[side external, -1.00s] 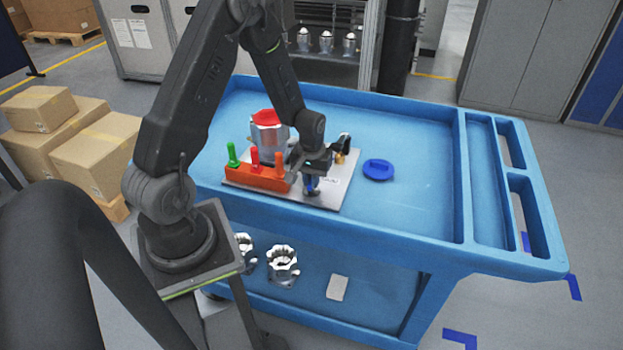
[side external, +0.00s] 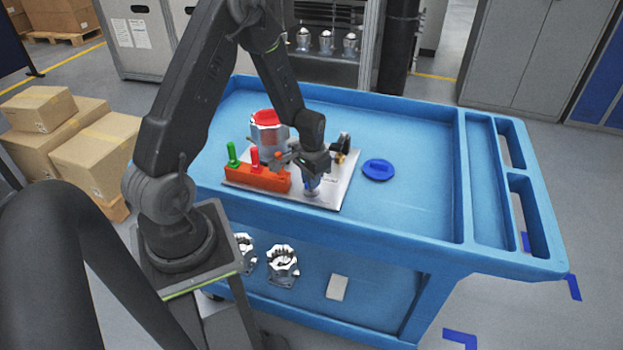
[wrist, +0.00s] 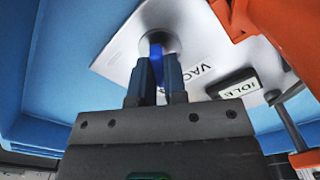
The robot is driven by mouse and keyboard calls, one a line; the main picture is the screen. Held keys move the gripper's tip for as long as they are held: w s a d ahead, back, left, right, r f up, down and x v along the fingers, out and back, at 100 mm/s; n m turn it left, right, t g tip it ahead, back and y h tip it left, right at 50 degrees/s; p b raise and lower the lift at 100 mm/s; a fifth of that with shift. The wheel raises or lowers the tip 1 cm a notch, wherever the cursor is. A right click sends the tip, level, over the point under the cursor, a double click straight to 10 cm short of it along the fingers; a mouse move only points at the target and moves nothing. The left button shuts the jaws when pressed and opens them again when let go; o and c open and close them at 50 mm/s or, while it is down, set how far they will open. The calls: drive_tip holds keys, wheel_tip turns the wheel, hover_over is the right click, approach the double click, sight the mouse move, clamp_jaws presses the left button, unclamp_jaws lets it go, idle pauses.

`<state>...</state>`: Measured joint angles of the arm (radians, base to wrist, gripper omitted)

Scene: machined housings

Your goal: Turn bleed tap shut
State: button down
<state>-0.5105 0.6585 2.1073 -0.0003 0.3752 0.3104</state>
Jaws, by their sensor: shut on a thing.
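The bleed tap has a blue handle (wrist: 156,52) on a round silver base, set on a pale metal plate (wrist: 118,62). My gripper (wrist: 157,78) is shut on the blue handle, with one finger on each side of it. In the side view my gripper (side external: 311,180) points down at the plate (side external: 332,196) near its front edge and hides most of the tap. The plate carries lettering that starts with "VAC", partly hidden, and a small "IDLE" display (wrist: 234,88).
An orange block (side external: 257,177) with a green peg (side external: 232,155) and a red peg (side external: 255,158) stands left of my gripper. Behind is a silver housing (side external: 268,140) with a red top. A blue disc (side external: 378,170) lies right of the plate. The right side of the blue cart (side external: 420,185) is clear.

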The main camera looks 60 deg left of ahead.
drive_tip(key=shift+m, duration=1.8)
drive_tip(key=c, duration=1.2)
unclamp_jaws()
drive_tip(key=shift+o, duration=0.2)
drive_tip(key=shift+r, duration=0.1)
wheel_tip(320, 180, up, 14)
